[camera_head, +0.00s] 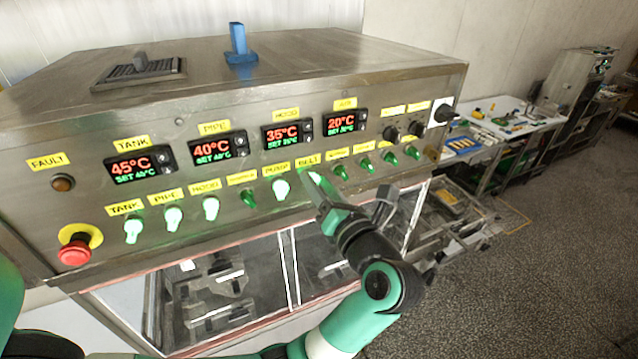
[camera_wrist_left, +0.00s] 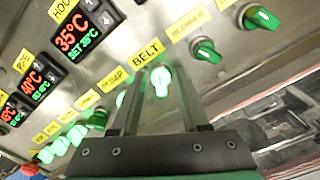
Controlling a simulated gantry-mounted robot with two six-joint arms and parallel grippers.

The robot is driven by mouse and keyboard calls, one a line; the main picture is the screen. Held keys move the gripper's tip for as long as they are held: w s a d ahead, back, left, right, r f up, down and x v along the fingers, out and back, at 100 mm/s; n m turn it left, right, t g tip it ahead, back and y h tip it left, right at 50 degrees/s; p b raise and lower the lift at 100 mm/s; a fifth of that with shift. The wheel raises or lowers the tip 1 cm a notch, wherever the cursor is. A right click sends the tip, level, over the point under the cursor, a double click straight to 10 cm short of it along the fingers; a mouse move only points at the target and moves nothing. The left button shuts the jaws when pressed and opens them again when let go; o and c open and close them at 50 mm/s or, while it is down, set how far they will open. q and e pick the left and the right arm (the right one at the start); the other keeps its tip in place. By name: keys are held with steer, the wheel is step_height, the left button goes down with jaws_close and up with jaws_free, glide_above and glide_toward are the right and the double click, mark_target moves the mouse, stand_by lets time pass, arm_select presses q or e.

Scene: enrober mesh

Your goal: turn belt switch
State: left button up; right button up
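The belt switch (camera_wrist_left: 160,82) is a glowing green knob under the yellow BELT label (camera_wrist_left: 146,52) on the steel control panel. In the head view, the BELT label (camera_head: 308,158) sits above the lit switch, which my gripper partly covers. My left gripper (camera_head: 323,187) is at the panel, directly at this switch. In the left wrist view, the two fingers (camera_wrist_left: 158,95) are spread apart, with the lit knob showing between them. I cannot tell whether either finger touches the knob. My right gripper is not in view.
The lit pump switch (camera_head: 281,188) is close on the left, and an unlit green switch (camera_head: 340,172) is close on the right. A red emergency button (camera_head: 75,250) is at the panel's far left. Temperature displays (camera_head: 287,133) run above. A cluttered worktable (camera_head: 510,122) stands behind right.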

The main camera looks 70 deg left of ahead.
arm_select(q)
steer(key=d+b, duration=0.3)
steer(key=d, duration=0.8)
steer(key=shift+w+d, duration=0.15)
steer(key=shift+d, duration=0.15)
